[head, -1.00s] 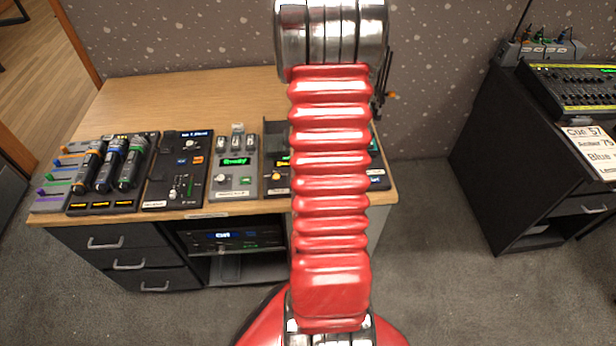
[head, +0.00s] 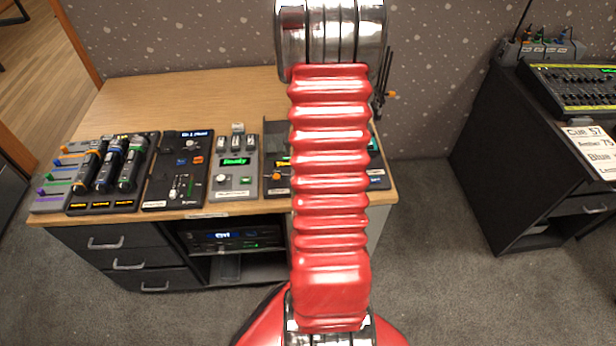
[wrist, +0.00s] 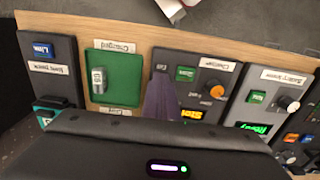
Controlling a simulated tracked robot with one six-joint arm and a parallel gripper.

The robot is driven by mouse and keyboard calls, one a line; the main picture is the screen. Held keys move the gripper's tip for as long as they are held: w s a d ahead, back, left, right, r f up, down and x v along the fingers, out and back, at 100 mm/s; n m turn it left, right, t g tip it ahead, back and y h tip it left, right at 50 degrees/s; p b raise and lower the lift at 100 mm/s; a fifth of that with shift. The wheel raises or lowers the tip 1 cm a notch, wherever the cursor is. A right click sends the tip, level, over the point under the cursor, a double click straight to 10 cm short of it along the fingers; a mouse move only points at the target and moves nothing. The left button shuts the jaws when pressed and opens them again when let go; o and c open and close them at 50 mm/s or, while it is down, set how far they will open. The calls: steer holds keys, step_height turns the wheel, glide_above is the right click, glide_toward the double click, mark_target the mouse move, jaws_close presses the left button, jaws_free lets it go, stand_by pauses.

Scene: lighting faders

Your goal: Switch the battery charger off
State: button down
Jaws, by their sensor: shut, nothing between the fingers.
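The battery charger (wrist: 205,75), a dark panel labelled "Charger", lies in the middle of the wrist view. It has an orange knob (wrist: 217,91), a small green-lit window (wrist: 185,73) and a lit yellow display (wrist: 191,114). In the head view the charger (head: 274,187) is partly hidden behind my arm, with its orange knob visible. My gripper (wrist: 160,80) is shut and empty, a purple-grey wedge in the wrist view. It is over the charger's edge on the green tray's side, left of the knob. I cannot tell whether it touches the panel.
A green tray labelled "Charged" (wrist: 119,88) holds a pale battery (wrist: 98,80) beside the charger. The battery tester (wrist: 262,100) is on the other side. The desk's back (head: 190,95) is clear.

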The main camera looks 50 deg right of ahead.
step_height(320, 180, up, 7)
steer(key=shift+f, duration=0.15)
stand_by(0.9)
stand_by(0.5)
steer(key=shift+s+a+f, duration=0.1)
steer(key=shift+s+a, duration=0.05)
steer(key=shift+a, duration=0.05)
steer(key=a+r+n+t, duration=0.2)
steer(key=a+r, duration=0.4)
steer(key=a, duration=0.6)
steer(key=s+a+r+n+t, duration=0.1)
steer(key=a+r+n, duration=0.3)
steer(key=a+r, duration=0.3)
steer(key=s+a+r+n+t, duration=0.1)
steer(key=a+r, duration=0.6)
steer(key=a, duration=1)
steer(key=n+t, duration=0.1)
steer(key=n, duration=0.1)
steer(key=shift+a+n+t, duration=0.3)
steer(key=shift+a+n, duration=0.05)
steer(key=shift+n, duration=0.05)
steer(key=shift+d+r, duration=0.1)
